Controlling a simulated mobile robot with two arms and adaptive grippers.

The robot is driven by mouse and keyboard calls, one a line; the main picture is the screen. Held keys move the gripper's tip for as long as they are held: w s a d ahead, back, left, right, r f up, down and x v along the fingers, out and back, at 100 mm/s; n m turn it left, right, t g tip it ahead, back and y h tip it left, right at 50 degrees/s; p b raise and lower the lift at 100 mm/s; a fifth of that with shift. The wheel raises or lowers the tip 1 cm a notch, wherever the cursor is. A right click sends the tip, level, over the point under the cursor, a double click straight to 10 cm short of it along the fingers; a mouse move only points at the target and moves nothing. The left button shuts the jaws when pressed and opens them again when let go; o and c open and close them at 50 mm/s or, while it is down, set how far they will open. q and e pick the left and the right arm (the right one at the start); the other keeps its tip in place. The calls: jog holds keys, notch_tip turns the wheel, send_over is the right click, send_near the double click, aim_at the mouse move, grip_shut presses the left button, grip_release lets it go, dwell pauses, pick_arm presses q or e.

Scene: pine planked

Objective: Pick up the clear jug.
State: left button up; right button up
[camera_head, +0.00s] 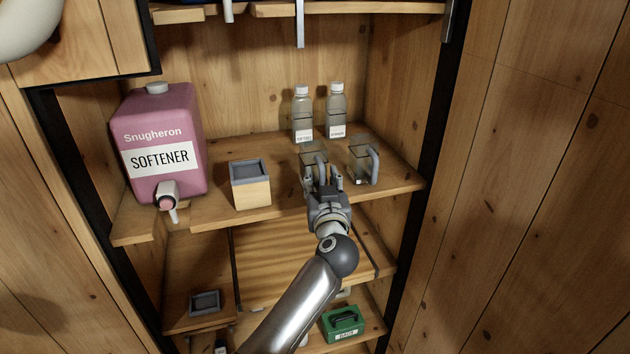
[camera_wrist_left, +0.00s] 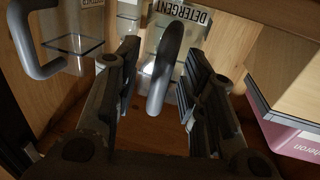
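Two clear jugs with grey handles stand on the middle shelf. The nearer-to-hand clear jug (camera_head: 312,150) is partly hidden behind my left gripper (camera_head: 324,182). The other clear jug (camera_head: 359,162) stands just to its right. In the left wrist view my left gripper (camera_wrist_left: 155,95) is open, with the handle of the first jug (camera_wrist_left: 166,68) between its fingers. Gaps show between the handle and both fingers, so they look apart. The second jug also shows at the left of the wrist view (camera_wrist_left: 76,44). My right gripper is not in view.
A pink softener container (camera_head: 157,130) and a wooden box with a grey rim (camera_head: 250,185) stand left on the shelf (camera_head: 280,208). Two labelled bottles (camera_head: 303,115) (camera_head: 337,112) stand behind the jugs. A green box (camera_head: 342,323) is lower down. Dark uprights frame the shelves.

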pick_arm(q)
grip_shut()
dwell(0.3)
jog(key=shift+r, duration=0.15)
